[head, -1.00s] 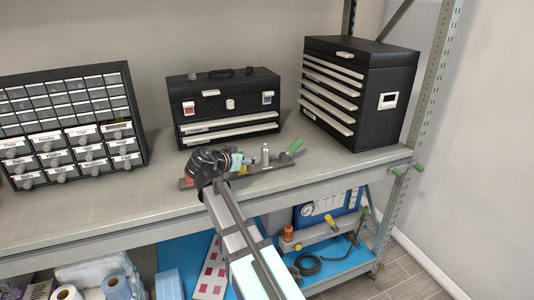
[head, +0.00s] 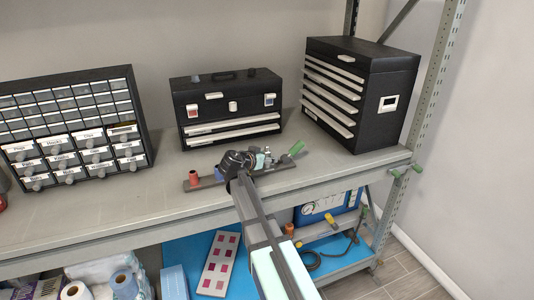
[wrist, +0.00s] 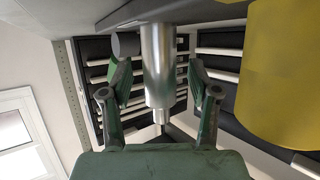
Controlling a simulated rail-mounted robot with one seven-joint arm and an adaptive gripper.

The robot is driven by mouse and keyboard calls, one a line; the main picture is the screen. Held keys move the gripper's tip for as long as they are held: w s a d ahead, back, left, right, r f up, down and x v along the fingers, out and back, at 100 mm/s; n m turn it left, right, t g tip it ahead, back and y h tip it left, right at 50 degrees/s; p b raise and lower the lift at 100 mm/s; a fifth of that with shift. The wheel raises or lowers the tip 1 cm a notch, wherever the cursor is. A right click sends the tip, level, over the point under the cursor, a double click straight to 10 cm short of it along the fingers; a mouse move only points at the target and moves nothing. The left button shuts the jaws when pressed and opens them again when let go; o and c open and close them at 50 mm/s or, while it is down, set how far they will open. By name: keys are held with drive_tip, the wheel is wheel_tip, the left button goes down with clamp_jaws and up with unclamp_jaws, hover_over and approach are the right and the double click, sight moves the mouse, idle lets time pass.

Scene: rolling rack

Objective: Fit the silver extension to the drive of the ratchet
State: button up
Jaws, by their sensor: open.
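A silver stepped cylinder, which looks like the extension (wrist: 158,70), stands between my gripper's fingers in the wrist view. My gripper (wrist: 158,92) is open, with one finger on each side of it and no clear contact. In the head view my gripper (head: 240,162) is low over a dark tool holder (head: 207,182) on the shelf and hides its middle. Small silver pieces (head: 262,159) show just right of the gripper. A green handle (head: 296,149), probably the ratchet's, sticks up at the holder's right end. The ratchet's drive cannot be made out.
A red piece (head: 194,178) stands at the holder's left end. A large yellow cylinder (wrist: 290,75) is close on the right in the wrist view. A black toolbox (head: 228,108), a drawer chest (head: 355,95) and a parts cabinet (head: 70,130) stand behind. The shelf front is clear.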

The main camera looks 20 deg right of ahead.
drive_tip(key=shift+w+d+f, duration=0.2)
drive_tip(key=shift+d, duration=0.15)
clamp_jaws()
drive_tip(key=shift+r, duration=0.1)
